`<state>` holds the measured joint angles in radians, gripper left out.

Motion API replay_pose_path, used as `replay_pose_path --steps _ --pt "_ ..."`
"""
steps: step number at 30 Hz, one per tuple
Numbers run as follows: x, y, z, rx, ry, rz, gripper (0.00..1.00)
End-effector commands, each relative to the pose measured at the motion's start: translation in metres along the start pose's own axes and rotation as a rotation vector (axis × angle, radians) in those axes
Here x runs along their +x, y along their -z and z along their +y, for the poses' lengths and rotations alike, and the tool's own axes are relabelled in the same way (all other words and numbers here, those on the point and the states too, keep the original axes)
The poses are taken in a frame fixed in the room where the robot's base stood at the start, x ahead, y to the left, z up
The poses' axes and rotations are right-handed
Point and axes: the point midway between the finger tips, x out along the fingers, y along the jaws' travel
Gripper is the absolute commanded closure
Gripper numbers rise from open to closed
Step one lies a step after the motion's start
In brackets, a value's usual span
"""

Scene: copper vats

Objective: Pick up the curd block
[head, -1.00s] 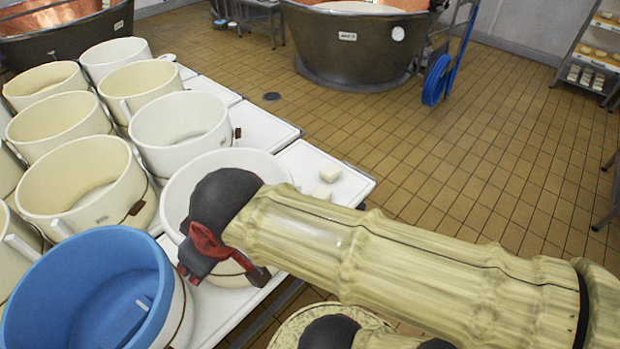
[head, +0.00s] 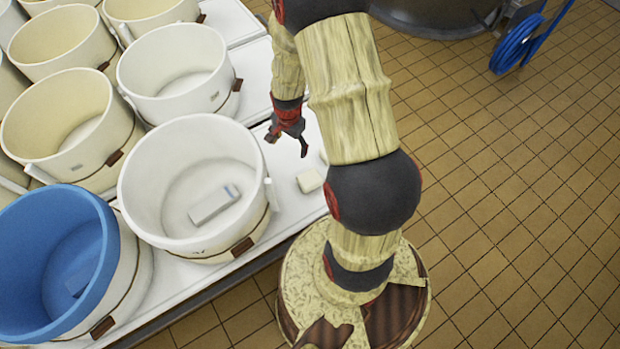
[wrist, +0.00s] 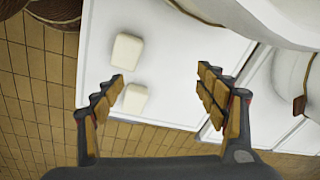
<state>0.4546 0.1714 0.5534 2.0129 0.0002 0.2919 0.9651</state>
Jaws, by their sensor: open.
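Two small cream-white blocks, which look like curd blocks, lie on the white table top. The nearer block (head: 309,181) sits close to the table's right edge; the other is mostly hidden by my arm in the head view. In the wrist view both show, one block (wrist: 128,50) farther from my palm and one block (wrist: 134,98) just inside my left finger. My gripper (head: 289,147) hangs over the table beside the blocks. In the wrist view my gripper (wrist: 162,78) has its fingers wide apart with nothing held. I cannot tell its height above the blocks.
A white tub (head: 145,190) holding a grey-white bar (head: 213,204) stands left of the blocks. A blue-lined tub (head: 95,220) and several cream tubs fill the table's left. A blue hose reel (head: 515,45) is at upper right.

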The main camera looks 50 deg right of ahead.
Motion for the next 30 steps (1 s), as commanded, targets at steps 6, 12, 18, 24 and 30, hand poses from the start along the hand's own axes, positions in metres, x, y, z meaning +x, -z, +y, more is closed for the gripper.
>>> replay_pose_path --steps 6,12,18,24,30 --pt "0.092 0.011 0.054 0.284 -0.076 -0.035 0.27" --pt "0.129 0.010 0.079 0.405 -0.102 -0.043 0.27" --pt "0.151 0.008 0.084 0.422 -0.106 -0.044 0.27" --pt "0.166 0.008 0.084 0.420 -0.105 -0.044 0.27" --pt "0.193 0.008 0.085 0.419 -0.106 -0.045 0.27"
